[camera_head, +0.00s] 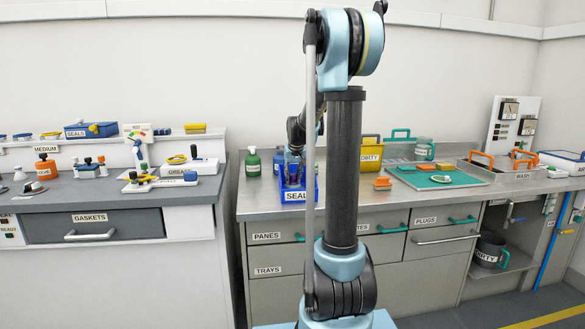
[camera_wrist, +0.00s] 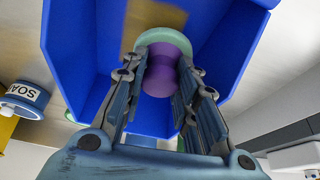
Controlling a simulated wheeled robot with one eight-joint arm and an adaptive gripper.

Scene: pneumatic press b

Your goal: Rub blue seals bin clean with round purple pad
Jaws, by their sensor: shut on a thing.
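The blue seals bin (camera_head: 299,184) stands near the front left of the right-hand counter, with a SEALS label on its front. In the head view my gripper (camera_head: 292,163) is down at the bin, partly hidden by my arm, and the pad cannot be seen. Whether the pad touches the bin is unclear.
A green bottle (camera_head: 253,163) stands left of the bin. An orange sponge (camera_head: 383,182) and a teal tray (camera_head: 420,184) lie farther right. A SOAP container (camera_wrist: 25,97) shows in the wrist view.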

